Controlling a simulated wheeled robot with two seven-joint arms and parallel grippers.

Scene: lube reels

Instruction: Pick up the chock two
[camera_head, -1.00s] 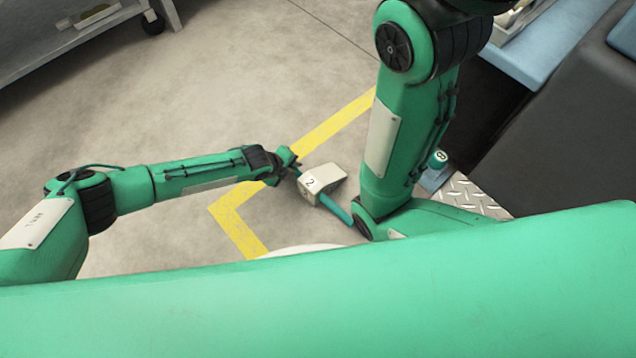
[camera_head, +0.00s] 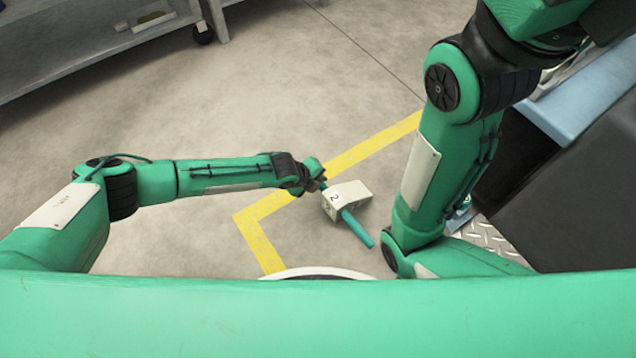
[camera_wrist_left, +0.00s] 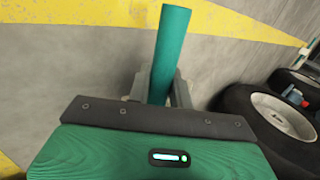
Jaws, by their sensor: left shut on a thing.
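My left gripper (camera_head: 318,179) is at the chock's upper left side, shut on the teal bar, the chock's handle. In the left wrist view the bar (camera_wrist_left: 168,55) stands upright between the fingers, and the pale block does not show there. My right arm is to the right of the chock, but its gripper is out of view.
A yellow line (camera_head: 380,143) with a corner marks the grey floor. A grey shelf cart (camera_head: 110,45) on casters stands at the upper left. Dark and blue equipment (camera_head: 580,90) with a tread plate (camera_head: 485,238) is at the right. The floor between is clear.

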